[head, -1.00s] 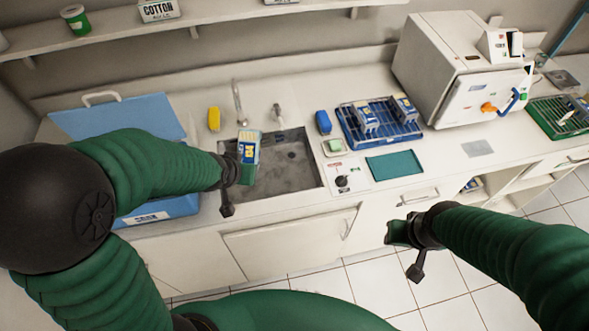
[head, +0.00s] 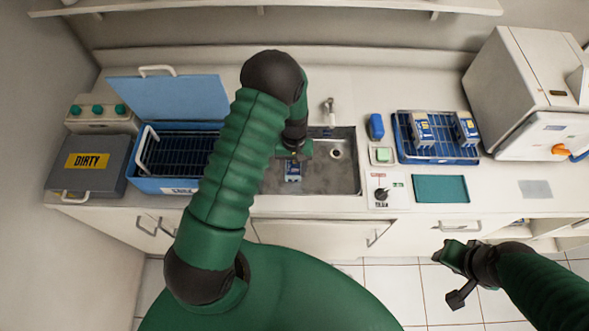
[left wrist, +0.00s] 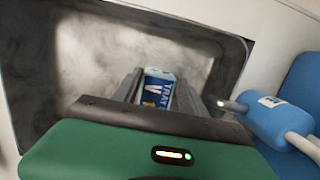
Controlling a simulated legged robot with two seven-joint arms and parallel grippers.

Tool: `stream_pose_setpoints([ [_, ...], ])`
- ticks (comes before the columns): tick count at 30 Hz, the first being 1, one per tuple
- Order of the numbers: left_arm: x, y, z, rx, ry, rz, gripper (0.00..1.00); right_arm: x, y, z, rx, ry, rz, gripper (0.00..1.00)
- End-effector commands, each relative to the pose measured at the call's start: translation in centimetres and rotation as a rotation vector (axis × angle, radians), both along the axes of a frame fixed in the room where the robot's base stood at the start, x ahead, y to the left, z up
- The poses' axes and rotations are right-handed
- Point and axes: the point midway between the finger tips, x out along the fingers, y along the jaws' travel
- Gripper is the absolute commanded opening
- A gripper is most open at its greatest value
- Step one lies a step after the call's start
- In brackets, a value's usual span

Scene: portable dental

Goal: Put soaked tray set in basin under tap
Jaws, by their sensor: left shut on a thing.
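The soaked tray set (head: 292,174), a small blue-and-white labelled pack, is held by my left gripper (head: 293,155) over the left part of the grey metal basin (head: 345,183). In the left wrist view, the tray set (left wrist: 158,90) sits between the two fingers, with the basin floor (left wrist: 75,70) behind it. I cannot tell whether it touches the floor. The tap (head: 329,108) stands behind the basin. My arm hides part of the basin's left side. My right gripper (head: 453,254) hangs in front of the counter, away from the basin; its finger gap is unclear.
An open blue soak box (head: 165,186) with a rack stands left of the basin, beside a grey DIRTY case (head: 88,165). Right of the basin are a blue rack (head: 437,150) with two packs, a green mat (head: 441,189) and a white machine (head: 520,90).

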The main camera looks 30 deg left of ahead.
Motion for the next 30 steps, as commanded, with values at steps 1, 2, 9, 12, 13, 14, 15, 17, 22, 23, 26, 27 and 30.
stream_pose_setpoints([
  [1, -0.1, 0.2, -0.7, -0.001, 0.002, 0.002, 0.00, 0.0, 0.0, 0.3, 0.000, 0.000, 0.000, 0.36],
  [2, -0.1, 0.2, -1.0, -0.002, 0.001, 0.002, 0.00, 0.0, 0.0, 0.3, 0.000, 0.000, 0.000, 0.36],
  [9, -0.1, 0.2, -1.3, 0.000, -0.003, 0.001, 0.52, 0.0, 0.0, 0.2, 0.000, 0.000, 0.000, 0.36],
  [12, 0.0, 0.1, -1.3, 0.000, -0.003, 0.001, 0.65, 0.0, 0.0, 0.2, 0.000, 0.000, 0.001, 0.36],
  [13, 0.0, 0.1, -1.3, 0.000, -0.002, 0.001, 0.69, 0.0, 0.0, 0.2, 0.000, 0.000, 0.000, 0.36],
  [14, 0.0, 0.1, -1.3, 0.000, -0.002, 0.001, 0.71, 0.0, 0.0, 0.2, 0.000, 0.000, 0.001, 0.36],
  [15, 0.0, 0.1, -1.3, 0.000, -0.002, 0.001, 0.71, 0.0, 0.0, 0.2, 0.000, 0.000, 0.001, 0.36],
  [17, 0.0, 0.1, -1.3, 0.000, -0.002, 0.001, 0.71, 0.0, 0.0, 0.2, 0.000, 0.000, 0.001, 0.36],
  [22, 0.0, 0.1, -1.3, 0.000, -0.002, 0.000, 0.71, 0.0, 0.0, 0.2, 0.000, 0.000, 0.000, 0.36],
  [23, 0.0, 0.1, -1.2, 0.000, -0.002, 0.000, 0.71, 0.0, 0.0, 0.2, 0.000, 0.000, 0.000, 0.36],
  [26, 0.2, 0.2, -0.3, 0.000, -0.004, 0.000, 0.71, 0.0, 0.0, -0.1, 0.000, 0.000, 0.000, 0.36],
  [27, 0.4, 0.3, 0.3, 0.001, -0.006, 0.000, 0.71, 0.0, 0.0, -0.3, 0.000, 0.000, 0.000, 0.36],
  [30, 0.8, 0.4, 2.6, 0.001, -0.009, 0.001, 0.71, 0.0, 0.0, -0.8, 0.000, 0.000, 0.000, 0.36],
])
